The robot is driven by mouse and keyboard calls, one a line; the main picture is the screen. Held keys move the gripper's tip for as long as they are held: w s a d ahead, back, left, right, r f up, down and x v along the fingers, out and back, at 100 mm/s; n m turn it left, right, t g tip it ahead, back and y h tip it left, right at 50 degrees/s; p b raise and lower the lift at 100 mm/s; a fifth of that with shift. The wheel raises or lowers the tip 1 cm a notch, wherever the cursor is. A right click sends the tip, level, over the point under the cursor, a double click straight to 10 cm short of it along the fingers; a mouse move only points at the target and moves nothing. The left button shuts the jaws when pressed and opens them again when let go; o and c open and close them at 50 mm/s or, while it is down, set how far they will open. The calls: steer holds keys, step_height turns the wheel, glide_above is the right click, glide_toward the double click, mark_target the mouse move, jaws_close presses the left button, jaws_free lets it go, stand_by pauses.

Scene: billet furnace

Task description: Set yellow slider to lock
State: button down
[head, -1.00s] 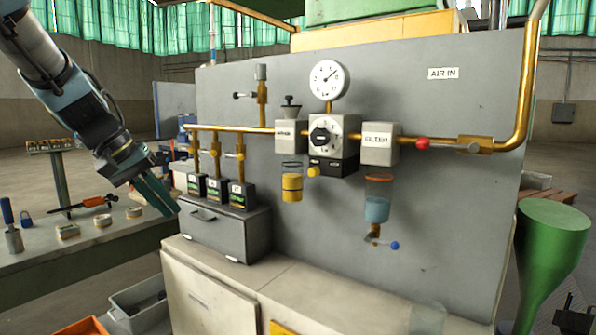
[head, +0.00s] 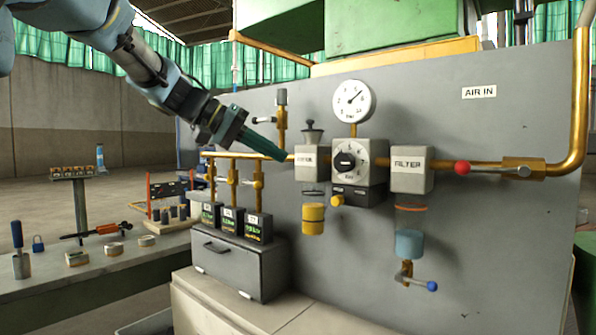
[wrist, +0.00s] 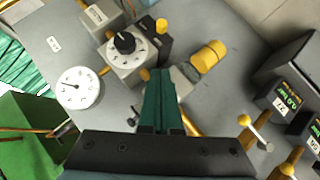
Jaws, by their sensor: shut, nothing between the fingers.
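The likely yellow slider (head: 337,200) is a small yellow knob at the left end of a black block under the regulator (head: 358,162). It also shows in the wrist view (wrist: 162,25), at the top beside the regulator's dial. I cannot read any lock marking. My gripper (head: 284,157) has dark green fingers, shut and empty, pointing at the lubricator block (head: 309,163), left of and above the slider. In the wrist view, the fingertips (wrist: 161,72) lie below the slider in the picture, apart from it. In the head view the fingertips seem close to the lubricator block; contact cannot be told.
A yellow bowl (head: 313,218) hangs under the lubricator. The gauge (head: 353,101) is above the regulator, the filter (head: 411,168) to its right. A brass pipe (head: 258,155) and a plunger valve (head: 281,115) are near my fingers. Several small displays (head: 232,222) stand at lower left.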

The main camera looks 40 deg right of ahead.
mark_target(337, 201)
steer(key=x, duration=0.3)
steer(key=s+p+x, duration=0.1)
steer(key=x, duration=0.3)
steer(key=a+f+p+x, duration=0.1)
steer(key=x, duration=0.3)
steer(key=shift+s, duration=0.15)
steer(key=shift+s+d+f, duration=0.1)
steer(key=shift+s+f, duration=0.3)
steer(key=shift+f, duration=0.1)
steer(key=s+b, duration=0.2)
steer(key=s, duration=0.1)
steer(key=shift+s+d+f+b, duration=0.15)
steer(key=shift+s+d+b, duration=0.05)
steer(key=shift+d+b, duration=0.2)
steer(key=shift+r, duration=0.25)
